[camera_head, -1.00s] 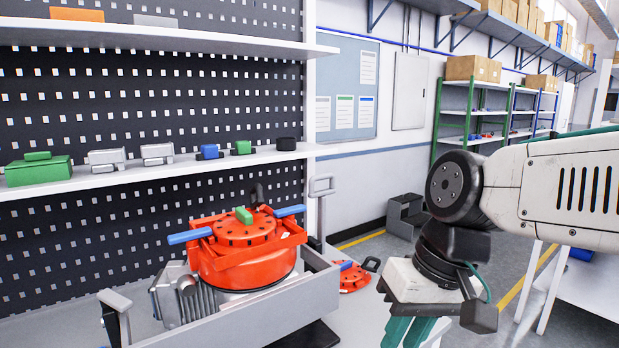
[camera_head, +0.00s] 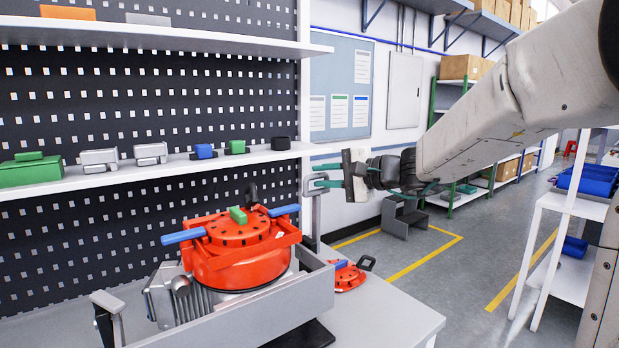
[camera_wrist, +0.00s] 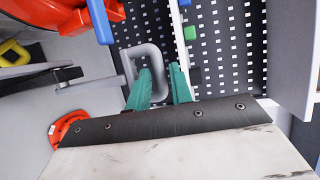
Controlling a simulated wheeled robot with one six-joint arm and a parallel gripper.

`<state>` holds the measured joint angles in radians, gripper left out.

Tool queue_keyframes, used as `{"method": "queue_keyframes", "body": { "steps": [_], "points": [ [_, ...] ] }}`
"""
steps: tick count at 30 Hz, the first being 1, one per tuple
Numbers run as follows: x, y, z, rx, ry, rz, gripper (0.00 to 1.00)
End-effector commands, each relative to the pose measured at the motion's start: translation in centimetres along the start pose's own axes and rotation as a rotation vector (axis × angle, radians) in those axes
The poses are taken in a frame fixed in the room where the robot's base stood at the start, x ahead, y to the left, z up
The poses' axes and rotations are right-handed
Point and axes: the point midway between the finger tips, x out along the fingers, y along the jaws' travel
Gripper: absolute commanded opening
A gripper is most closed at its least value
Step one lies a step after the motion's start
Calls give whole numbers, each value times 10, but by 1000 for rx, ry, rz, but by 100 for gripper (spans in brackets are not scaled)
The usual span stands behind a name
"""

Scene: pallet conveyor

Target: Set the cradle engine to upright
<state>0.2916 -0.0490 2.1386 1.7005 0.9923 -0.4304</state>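The engine is a grey ribbed block (camera_head: 180,300) with a big red round housing (camera_head: 238,262) on top, blue bars on its sides and a green block on its lid. It sits in a grey cradle (camera_head: 270,305) with a handle at each end. The right-hand handle (camera_head: 316,215) is a grey loop; its top is partly hidden by my gripper in the head view. My gripper (camera_head: 318,176) is open, with teal fingers at this handle. In the wrist view the handle (camera_wrist: 152,53) shows just beyond and between the fingers (camera_wrist: 161,75); contact cannot be told.
A small red part (camera_head: 347,278) lies on the bench (camera_head: 390,318) right of the cradle. Behind is a pegboard with a white shelf (camera_head: 130,178) holding small green, grey, blue and black parts. Open floor lies to the right, with a white rack (camera_head: 560,210).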

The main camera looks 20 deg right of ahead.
Motion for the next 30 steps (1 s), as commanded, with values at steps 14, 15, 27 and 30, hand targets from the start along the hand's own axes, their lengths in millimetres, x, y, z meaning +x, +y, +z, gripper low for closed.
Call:
{"method": "queue_keyframes", "body": {
  "steps": [14, 15, 27, 30],
  "points": [
    [40, 0, 1, 0, -1, 1, 22],
    [40, 0, 1, 0, -1, 1, 22],
    [39, 1, 0, 0, 0, 0, 0],
    [36, 1, -2, -2, 4, -6, 0]
  ]
}}
